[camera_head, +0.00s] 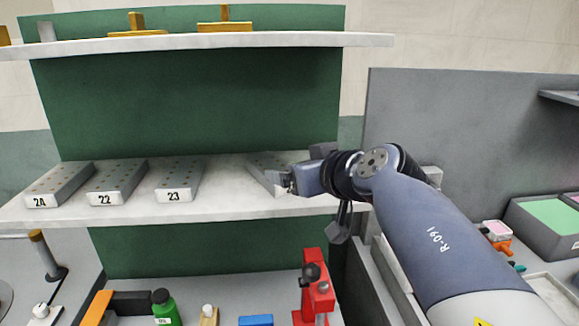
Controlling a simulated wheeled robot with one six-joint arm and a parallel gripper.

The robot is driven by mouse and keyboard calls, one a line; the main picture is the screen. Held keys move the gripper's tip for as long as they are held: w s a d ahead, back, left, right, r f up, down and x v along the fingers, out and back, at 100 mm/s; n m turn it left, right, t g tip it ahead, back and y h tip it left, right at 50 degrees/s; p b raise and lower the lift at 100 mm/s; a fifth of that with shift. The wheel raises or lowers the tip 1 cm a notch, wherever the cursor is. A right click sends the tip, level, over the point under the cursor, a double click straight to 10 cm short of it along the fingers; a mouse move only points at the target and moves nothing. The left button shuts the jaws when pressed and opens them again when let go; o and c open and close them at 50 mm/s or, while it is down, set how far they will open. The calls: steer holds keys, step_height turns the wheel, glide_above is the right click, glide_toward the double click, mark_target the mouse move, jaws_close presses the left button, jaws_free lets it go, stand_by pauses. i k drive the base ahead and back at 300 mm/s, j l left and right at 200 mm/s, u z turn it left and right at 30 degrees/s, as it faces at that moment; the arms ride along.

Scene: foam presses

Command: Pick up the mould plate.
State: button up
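Several grey mould plates with rows of small holes lie on the white middle shelf. Three show front numbers: 24 (58,184), 22 (117,181) and 23 (180,179). Another grey plate (259,168) lies farther right, turned at a different angle, and no number shows on it. My gripper (277,180) is at the right front end of this plate and covers part of it. The fingers are small and seen from behind the arm; I cannot tell whether they touch the plate or are open or shut.
The white shelf (235,205) has a bare gap between plate 23 and the fourth plate. An upper shelf (290,40) hangs above with yellow-handled pieces. A grey partition (460,120) stands at right.

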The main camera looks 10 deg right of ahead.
mark_target(52, 191)
steer(key=u, duration=1.5)
